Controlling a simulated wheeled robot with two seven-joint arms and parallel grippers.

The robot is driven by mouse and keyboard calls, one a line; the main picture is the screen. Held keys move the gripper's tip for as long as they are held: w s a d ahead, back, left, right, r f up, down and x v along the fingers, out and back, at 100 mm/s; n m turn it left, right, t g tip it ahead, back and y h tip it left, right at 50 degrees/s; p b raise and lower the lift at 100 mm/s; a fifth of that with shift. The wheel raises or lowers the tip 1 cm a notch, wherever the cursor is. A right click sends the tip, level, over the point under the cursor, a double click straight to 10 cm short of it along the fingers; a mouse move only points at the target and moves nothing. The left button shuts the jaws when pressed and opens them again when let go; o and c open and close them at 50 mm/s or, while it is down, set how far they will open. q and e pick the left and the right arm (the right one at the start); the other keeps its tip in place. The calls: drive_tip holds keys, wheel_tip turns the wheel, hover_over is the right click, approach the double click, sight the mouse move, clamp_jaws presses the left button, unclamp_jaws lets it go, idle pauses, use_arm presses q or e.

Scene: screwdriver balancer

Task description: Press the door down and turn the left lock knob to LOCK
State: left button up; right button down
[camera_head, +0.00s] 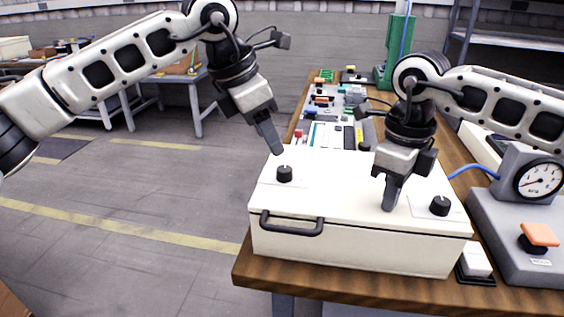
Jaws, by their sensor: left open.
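The door (340,190) is the white lid of a low box on the bench, with a black handle (291,226) at its front left. It looks down, with a thin dark seam along the front. The left lock knob (284,174) is black and round, on a plate at the lid's left. A second black knob (439,206) sits at the right. My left gripper (276,151) is open and empty, just above and behind the left knob. My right gripper (389,207) points down at the lid left of the right knob; its tips seem to touch it. Its finger gap is hidden.
A gauge (539,178) and a grey box with an orange button (540,234) stand at the right. A small white switch (476,260) is beside the box. Small parts (336,120) crowd the bench behind. Floor at the left is open.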

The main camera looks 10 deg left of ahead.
sight(285, 169)
use_arm(q)
drive_tip(key=x, duration=0.8)
drive_tip(key=shift+r, duration=0.1)
drive_tip(key=c, duration=1)
